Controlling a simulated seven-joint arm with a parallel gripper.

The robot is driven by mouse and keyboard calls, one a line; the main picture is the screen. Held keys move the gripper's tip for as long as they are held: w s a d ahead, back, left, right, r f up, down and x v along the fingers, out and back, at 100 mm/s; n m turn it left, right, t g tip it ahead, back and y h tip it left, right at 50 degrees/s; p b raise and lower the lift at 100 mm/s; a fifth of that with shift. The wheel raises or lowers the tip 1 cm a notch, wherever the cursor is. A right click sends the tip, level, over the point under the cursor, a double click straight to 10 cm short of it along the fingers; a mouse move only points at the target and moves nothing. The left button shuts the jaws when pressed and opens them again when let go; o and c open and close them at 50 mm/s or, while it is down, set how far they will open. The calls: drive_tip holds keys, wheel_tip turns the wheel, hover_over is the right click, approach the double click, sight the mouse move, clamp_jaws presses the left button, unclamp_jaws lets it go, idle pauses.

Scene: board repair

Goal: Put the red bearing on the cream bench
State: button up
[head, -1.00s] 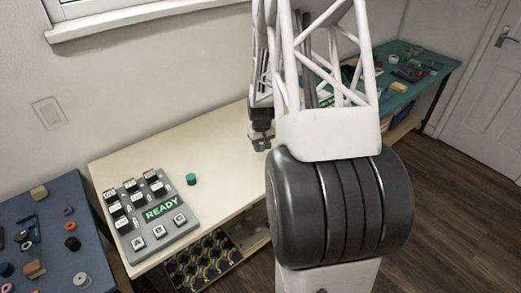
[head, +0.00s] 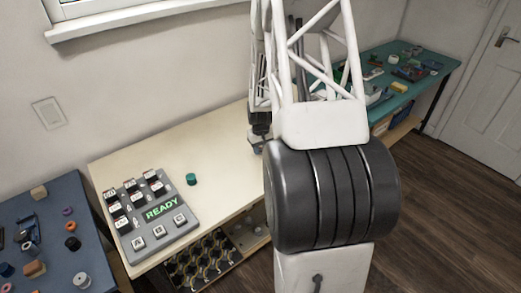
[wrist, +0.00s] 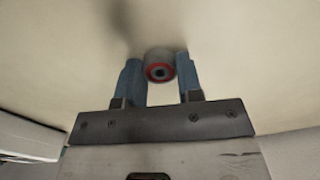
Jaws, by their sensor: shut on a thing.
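The red bearing (wrist: 160,65) shows in the wrist view as a small grey and red ring with a dark centre. It sits between the two blue fingers of my gripper (wrist: 160,78), which is shut on it. Behind it is the pale surface of the cream bench (head: 130,160); I cannot tell whether the bearing touches it. In the head view my gripper (head: 257,143) is over the right part of the bench, partly hidden by my arm, and the bearing cannot be made out there.
A grey button panel (head: 150,215) reading READY stands on the bench's left part, with a green cylinder (head: 191,179) beside it. A blue table (head: 60,200) with small parts is at left, a green table (head: 425,75) at back right. The bench middle is clear.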

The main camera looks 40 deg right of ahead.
sight(260, 150)
drive_tip(key=shift+f, duration=0.25)
drive_tip(key=shift+f, duration=0.1)
drive_tip(key=o, duration=0.9)
drive_tip(key=shift+r, duration=6.1)
drive_tip(key=shift+a+r, duration=0.1)
